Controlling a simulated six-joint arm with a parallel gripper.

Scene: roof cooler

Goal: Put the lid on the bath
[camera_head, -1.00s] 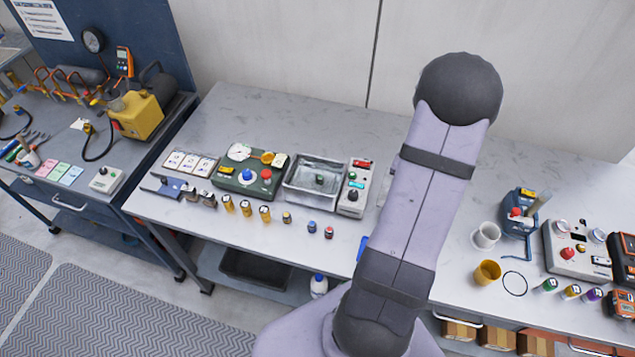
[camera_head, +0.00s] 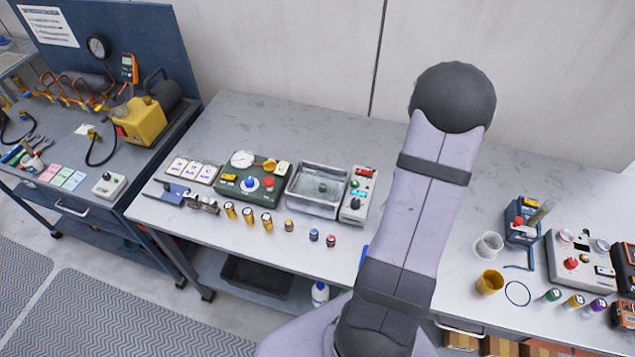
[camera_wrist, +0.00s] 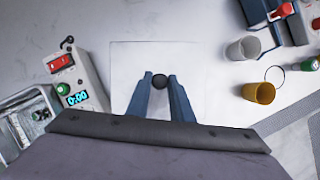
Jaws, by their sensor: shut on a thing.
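The bath (camera_head: 317,207) is a metal tray of clear liquid with a small dark green thing inside, standing open on the bench. Part of it shows at the left of the wrist view (camera_wrist: 15,101). The lid (camera_wrist: 130,60) is a pale, nearly clear square plate with a round black knob (camera_wrist: 159,81). My gripper (camera_wrist: 159,86) has its two blue fingers shut on that knob. My arm hides the gripper and lid in the head view. I cannot tell how high the lid is above the bench.
A control box (camera_head: 356,194) with a red switch and display stands directly right of the bath. A green gauge panel (camera_head: 248,182) stands left of it. Small vials line the front. A white cup (camera_head: 487,247) and a yellow cup (camera_head: 489,283) stand farther right. The bench behind the bath is clear.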

